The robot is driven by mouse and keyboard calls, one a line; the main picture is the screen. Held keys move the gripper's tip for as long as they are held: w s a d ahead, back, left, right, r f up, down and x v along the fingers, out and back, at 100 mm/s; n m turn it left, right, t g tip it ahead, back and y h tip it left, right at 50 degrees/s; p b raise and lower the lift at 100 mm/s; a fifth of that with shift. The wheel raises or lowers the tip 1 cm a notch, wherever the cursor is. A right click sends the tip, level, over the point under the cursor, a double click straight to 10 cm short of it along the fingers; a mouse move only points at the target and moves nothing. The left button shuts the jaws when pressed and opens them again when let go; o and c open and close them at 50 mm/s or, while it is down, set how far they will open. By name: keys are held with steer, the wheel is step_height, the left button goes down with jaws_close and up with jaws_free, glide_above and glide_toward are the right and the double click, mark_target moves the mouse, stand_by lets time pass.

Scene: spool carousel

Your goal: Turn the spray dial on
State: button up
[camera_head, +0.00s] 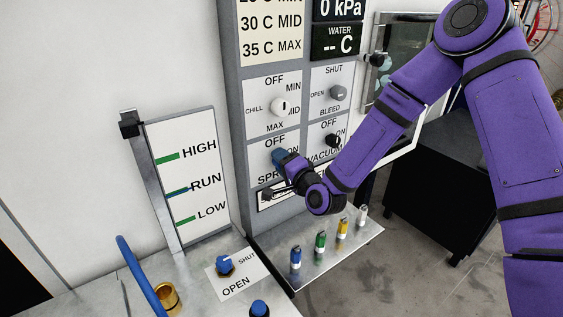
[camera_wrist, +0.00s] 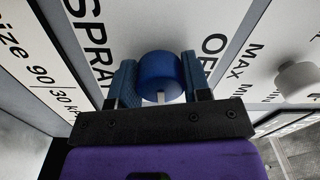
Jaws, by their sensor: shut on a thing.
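The blue spray dial sits on the grey control panel (camera_head: 233,100), on the plate marked OFF, ON and SPRAY. In the wrist view the dial (camera_wrist: 160,75) is between the two blue-padded fingers of my gripper (camera_wrist: 158,88), which are shut on its sides. A pale pointer mark shows on the dial near the black gripper body. In the head view my gripper (camera_head: 281,160) covers most of the dial and part of the SPRAY and ON lettering.
A white chill knob (camera_head: 280,106) is just above, with a grey bleed knob (camera_head: 338,93) and a black vacuum knob (camera_head: 332,140) to the right. Below stands a shelf (camera_head: 317,262) with several small coloured vials. A level gauge board (camera_head: 190,180) is at left.

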steer(key=shift+m, duration=0.5)
steer(key=o, duration=0.9)
steer(key=shift+o, duration=0.2)
steer(key=shift+s, duration=0.1)
steer(key=v, duration=1)
steer(key=shift+s+d, duration=0.25)
